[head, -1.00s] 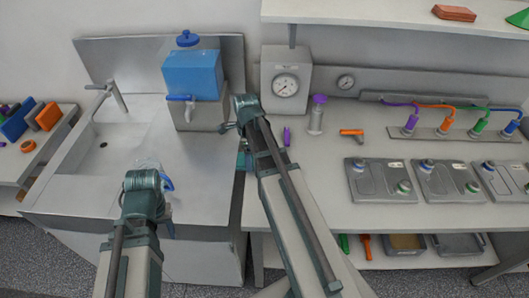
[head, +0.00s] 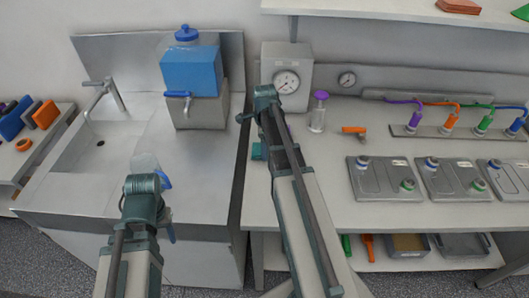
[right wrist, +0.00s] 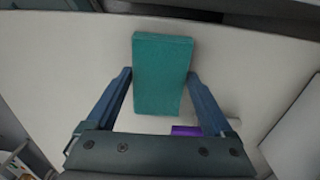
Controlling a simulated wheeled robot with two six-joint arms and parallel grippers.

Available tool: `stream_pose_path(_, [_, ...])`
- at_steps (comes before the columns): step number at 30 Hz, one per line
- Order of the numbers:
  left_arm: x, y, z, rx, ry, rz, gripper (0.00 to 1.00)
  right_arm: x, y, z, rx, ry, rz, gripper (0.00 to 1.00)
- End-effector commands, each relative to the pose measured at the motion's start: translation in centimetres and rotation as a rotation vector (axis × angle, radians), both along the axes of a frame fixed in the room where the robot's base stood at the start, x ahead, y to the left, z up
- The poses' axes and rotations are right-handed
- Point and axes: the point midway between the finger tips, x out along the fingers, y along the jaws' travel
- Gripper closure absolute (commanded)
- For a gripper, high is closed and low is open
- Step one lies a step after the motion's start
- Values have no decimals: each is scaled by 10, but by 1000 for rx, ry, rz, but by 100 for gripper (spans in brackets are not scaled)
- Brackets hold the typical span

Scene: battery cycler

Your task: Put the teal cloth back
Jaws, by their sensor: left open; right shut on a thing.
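The teal cloth (right wrist: 163,75) is a flat, block-like rectangle between the two blue fingers of my right gripper (right wrist: 160,78) in the right wrist view. The fingers are shut on its sides. In the head view, only a small part of the cloth (head: 257,151) shows beside my right arm, over the left end of the bench; my arm hides the rest and the fingers. I cannot tell whether the cloth touches the bench. My left gripper (head: 160,205) is open over the front of the sink counter, close to a clear vessel (head: 143,162).
A dial gauge box (head: 286,80), a purple-capped bottle (head: 318,112) and an orange item (head: 354,130) stand on or lie on the bench (head: 310,200). Grey cell trays (head: 384,180) fill its right side.

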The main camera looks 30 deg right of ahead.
Motion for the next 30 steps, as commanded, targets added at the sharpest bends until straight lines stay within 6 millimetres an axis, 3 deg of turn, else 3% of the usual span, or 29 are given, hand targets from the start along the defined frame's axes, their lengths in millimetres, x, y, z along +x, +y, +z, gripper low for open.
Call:
stream_pose_path(1, [0, 0, -10, 0, 0, 0, 50, 0, 0, -10, 0, 0, 0, 58])
stream_pose_path(14, [0, 0, -12, 0, 0, 0, 50, 0, 0, -12, 0, 0, 0, 58])
stream_pose_path(15, [0, 0, -11, 0, 0, 0, 50, 0, 0, -11, 0, 0, 0, 8])
stream_pose_path(16, [0, 0, -11, 0, 0, 0, 50, 0, 0, -11, 0, 0, 0, 3])
stream_pose_path(30, [0, 0, -2, 0, 0, 0, 50, 0, 0, -2, 0, 0, 0, 0])
